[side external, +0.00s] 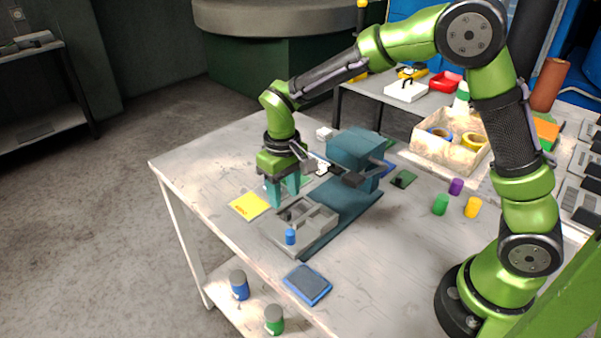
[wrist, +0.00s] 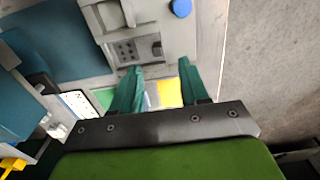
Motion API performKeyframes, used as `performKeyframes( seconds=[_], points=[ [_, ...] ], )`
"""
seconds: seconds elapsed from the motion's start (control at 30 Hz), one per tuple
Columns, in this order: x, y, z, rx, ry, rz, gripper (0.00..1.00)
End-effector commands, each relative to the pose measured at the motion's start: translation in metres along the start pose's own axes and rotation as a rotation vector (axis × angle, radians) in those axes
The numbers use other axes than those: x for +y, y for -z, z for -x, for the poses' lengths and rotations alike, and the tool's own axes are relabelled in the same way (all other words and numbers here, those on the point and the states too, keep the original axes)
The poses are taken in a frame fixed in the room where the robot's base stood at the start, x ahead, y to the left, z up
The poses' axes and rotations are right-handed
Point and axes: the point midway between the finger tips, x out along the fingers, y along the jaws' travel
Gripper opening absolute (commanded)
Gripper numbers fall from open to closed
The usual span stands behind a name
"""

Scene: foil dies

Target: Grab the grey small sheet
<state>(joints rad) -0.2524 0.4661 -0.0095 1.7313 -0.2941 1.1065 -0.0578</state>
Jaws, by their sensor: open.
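My gripper (side external: 283,194) is open, its teal fingers pointing down beside the grey tray part of the machine, just above the table. In the wrist view my gripper (wrist: 160,70) has its two fingers apart, with nothing held between them. A pale grey patch (wrist: 150,94) shows between the fingers, with green on its left and yellow on its right. It looks like the small grey sheet, though it is mostly hidden by the gripper. In the side view I cannot make out the grey sheet behind the fingers.
A yellow sheet (side external: 249,205) lies left of the gripper. The teal press (side external: 355,150) and its grey tray (side external: 318,222) with a blue knob (side external: 290,236) stand close on the right. A blue-edged pad (side external: 307,284) lies in front. The table's left corner is clear.

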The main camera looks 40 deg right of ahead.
Motion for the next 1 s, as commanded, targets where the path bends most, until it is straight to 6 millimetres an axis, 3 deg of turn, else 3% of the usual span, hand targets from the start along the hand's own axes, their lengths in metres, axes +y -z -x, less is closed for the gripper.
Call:
performKeyframes(
  seconds=[0.4, 0.7, 1.0],
  points=[
    [0.003, 0.001, -0.049, -0.002, -0.001, 0.000, 0.45],
    [0.002, 0.001, -0.054, 0.001, 0.000, 0.001, 0.45],
    [0.002, 0.001, -0.054, 0.001, 0.000, 0.001, 0.00]
  ],
)
